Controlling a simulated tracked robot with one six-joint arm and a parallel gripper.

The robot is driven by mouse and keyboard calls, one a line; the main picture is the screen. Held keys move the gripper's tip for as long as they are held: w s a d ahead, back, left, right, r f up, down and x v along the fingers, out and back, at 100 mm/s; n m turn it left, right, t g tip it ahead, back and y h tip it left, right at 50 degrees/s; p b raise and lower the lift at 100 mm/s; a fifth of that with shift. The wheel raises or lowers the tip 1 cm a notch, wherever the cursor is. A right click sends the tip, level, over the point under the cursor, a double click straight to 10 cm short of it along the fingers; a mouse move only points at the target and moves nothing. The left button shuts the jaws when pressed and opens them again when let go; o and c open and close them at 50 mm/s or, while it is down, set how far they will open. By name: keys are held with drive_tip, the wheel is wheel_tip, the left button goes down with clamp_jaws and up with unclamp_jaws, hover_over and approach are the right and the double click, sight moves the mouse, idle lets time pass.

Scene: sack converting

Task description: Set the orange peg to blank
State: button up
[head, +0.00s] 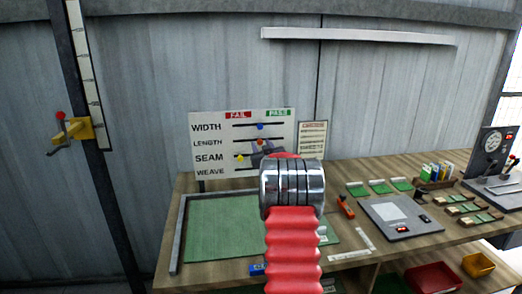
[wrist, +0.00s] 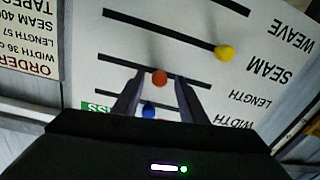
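The inspection board (head: 215,165) has rows WIDTH, LENGTH, SEAM and WEAVE, with FAIL at left and PASS at right. The orange peg (wrist: 160,78) sits near the middle of the LENGTH slot; it also shows in the head view (head: 260,142). The blue peg (wrist: 149,111) is near the middle of the WIDTH slot. The yellow peg (wrist: 225,53) is at the FAIL end of the SEAM slot. My gripper (wrist: 158,82) is open, with one finger on each side of the orange peg and gaps visible. In the head view my arm hides part of the WEAVE row.
A wooden bench (head: 180,205) stands below the board, with a green mat (head: 215,235) on it. An order sheet (head: 312,138) is beside the board. A grey scale (head: 400,217) and several small green-topped items lie to the right. Yellow and red bins are lower right.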

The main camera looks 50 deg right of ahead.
drive_tip(key=shift+s+a, duration=0.1)
drive_tip(key=shift+s, duration=0.05)
drive_tip(key=v, duration=1.3)
drive_tip(key=shift+s+a, duration=0.15)
drive_tip(key=shift+s, duration=0.05)
idle(0.3)
